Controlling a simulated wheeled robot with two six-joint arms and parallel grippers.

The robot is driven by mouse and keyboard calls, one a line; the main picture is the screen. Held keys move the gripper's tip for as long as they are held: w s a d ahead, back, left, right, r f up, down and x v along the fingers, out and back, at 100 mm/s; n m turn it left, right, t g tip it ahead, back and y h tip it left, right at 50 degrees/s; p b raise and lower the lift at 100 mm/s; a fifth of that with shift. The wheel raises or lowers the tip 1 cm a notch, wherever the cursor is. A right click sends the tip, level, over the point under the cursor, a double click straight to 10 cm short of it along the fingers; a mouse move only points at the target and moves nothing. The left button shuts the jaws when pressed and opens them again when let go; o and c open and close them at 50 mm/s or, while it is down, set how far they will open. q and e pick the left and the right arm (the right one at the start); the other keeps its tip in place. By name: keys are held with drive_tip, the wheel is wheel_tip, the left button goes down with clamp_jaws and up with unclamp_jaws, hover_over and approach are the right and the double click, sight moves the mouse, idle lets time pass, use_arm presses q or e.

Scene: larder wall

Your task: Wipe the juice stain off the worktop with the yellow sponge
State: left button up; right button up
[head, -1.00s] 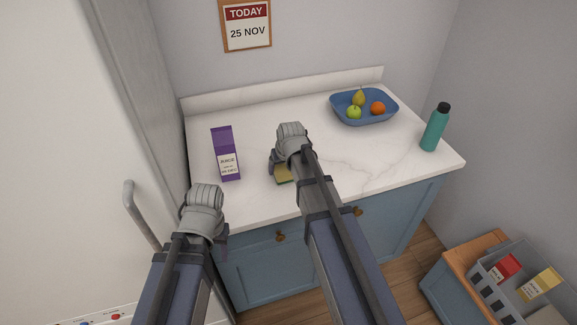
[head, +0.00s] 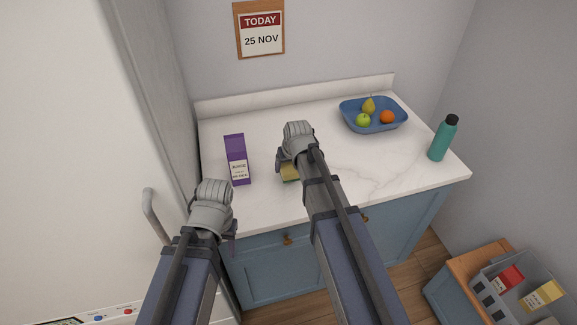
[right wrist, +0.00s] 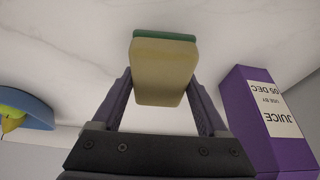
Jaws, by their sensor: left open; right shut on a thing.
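The yellow sponge with a green layer (right wrist: 163,75) is between the two fingers of my right gripper (right wrist: 164,100), which is shut on it. In the head view a small part of the sponge (head: 290,173) shows beside my right gripper (head: 282,161), over the white marbled worktop (head: 335,150). I cannot tell whether the sponge touches the worktop. My left gripper (head: 233,230) is open, near the worktop's front left edge; its fingers are mostly hidden. I see no juice stain on the visible worktop; my right arm covers part of it.
A purple juice carton (head: 237,158) stands upright left of the sponge. A blue bowl (head: 374,128) with fruit sits at the back right, and a teal bottle (head: 441,140) stands near the right edge. A tall white door (head: 80,130) with a handle is at left.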

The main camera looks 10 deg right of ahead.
drive_tip(key=shift+r+p, duration=0.65)
drive_tip(key=shift+r, duration=0.3)
drive_tip(key=shift+r, duration=0.15)
wheel_tip(320, 180, up, 3)
drive_tip(key=p, duration=0.3)
